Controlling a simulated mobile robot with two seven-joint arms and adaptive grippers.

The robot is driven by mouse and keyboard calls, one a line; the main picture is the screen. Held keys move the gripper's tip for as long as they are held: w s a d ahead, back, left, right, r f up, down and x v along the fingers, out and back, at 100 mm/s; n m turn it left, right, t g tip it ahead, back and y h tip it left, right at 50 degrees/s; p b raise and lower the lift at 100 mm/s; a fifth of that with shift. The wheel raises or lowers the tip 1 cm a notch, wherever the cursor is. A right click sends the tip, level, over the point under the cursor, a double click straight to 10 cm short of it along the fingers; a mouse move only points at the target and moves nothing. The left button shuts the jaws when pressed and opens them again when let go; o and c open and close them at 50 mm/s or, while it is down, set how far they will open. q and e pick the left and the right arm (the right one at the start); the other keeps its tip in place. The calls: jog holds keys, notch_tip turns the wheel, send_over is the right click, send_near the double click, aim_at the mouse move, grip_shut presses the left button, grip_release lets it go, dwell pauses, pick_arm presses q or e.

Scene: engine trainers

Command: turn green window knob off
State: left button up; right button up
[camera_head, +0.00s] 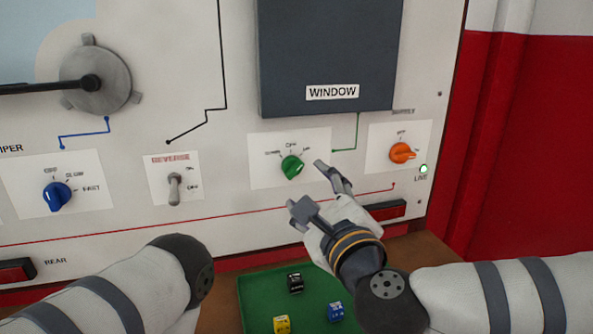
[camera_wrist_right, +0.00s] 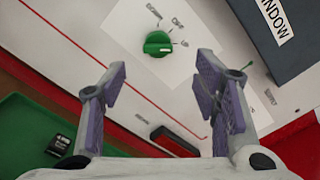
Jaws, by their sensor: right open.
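The green window knob (camera_head: 292,166) sits on a white label plate below the dark WINDOW panel. Its small labels are hard to read; the middle one looks like OFF. The knob's grip appears turned toward the right-hand label. My right gripper (camera_head: 308,187) is open and empty, just below and to the right of the knob, not touching it. In the right wrist view the knob (camera_wrist_right: 157,43) shows ahead of the gap between the open fingers (camera_wrist_right: 162,78). My left arm enters at the lower left; its gripper is out of view.
The blue wiper knob (camera_head: 57,196), a toggle switch (camera_head: 174,188) and an orange knob (camera_head: 402,153) are on the same board. The dark WINDOW panel (camera_head: 328,50) stands out above. A green tray (camera_head: 257,300) with small dice-like blocks lies below.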

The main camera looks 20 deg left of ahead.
aim_at(295, 169)
jog(key=x, duration=0.9)
jog(key=shift+a+f, duration=0.1)
jog(key=shift+a, duration=0.1)
jog(key=shift+c, duration=0.6)
jog(key=c, duration=1.1)
